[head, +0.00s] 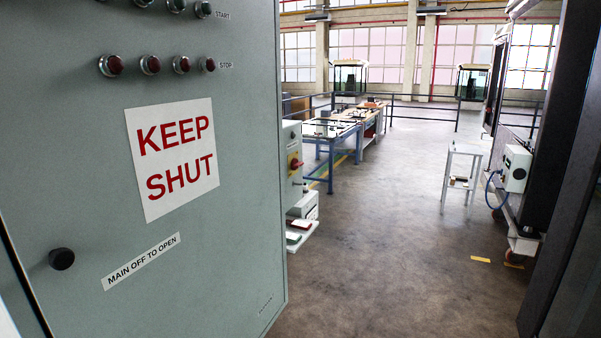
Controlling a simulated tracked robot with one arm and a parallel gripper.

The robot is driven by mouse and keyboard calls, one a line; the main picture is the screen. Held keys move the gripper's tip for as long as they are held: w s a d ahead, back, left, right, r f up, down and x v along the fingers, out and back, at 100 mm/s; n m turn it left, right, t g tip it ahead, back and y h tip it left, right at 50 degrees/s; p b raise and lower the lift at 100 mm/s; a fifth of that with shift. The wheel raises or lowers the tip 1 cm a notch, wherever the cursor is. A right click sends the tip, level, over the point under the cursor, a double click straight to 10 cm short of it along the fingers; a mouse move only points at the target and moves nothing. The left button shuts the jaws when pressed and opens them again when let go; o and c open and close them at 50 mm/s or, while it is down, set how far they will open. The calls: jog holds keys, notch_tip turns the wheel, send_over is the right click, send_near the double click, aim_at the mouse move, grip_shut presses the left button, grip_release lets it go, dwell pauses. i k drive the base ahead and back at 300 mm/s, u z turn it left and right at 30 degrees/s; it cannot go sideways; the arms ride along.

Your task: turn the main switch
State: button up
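A red handle on a yellow plate (295,163), which looks like a main switch, sits on the front of a grey box (292,139). The box stands just past the right edge of a large grey-green cabinet door (240,180). The handle is small and seen at a slant, so I cannot tell its setting. The near door carries a "KEEP SHUT" sign (172,156), a "MAIN OFF TO OPEN" label (141,261) and a black knob (61,259). My gripper is not in view.
The door fills the left side, with red STOP buttons (150,65) near its top. Below the switch, a white shelf (303,238) sticks out. Blue-framed tables (330,132) stand behind. At right are a stool (461,172) and a dark structure (570,170). The middle floor is clear.

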aim_at(295, 164)
jog(key=z, duration=0.55)
jog(key=i, duration=1.75)
jog(key=u, duration=0.4)
jog(key=i, duration=0.85)
jog(key=u, duration=0.6)
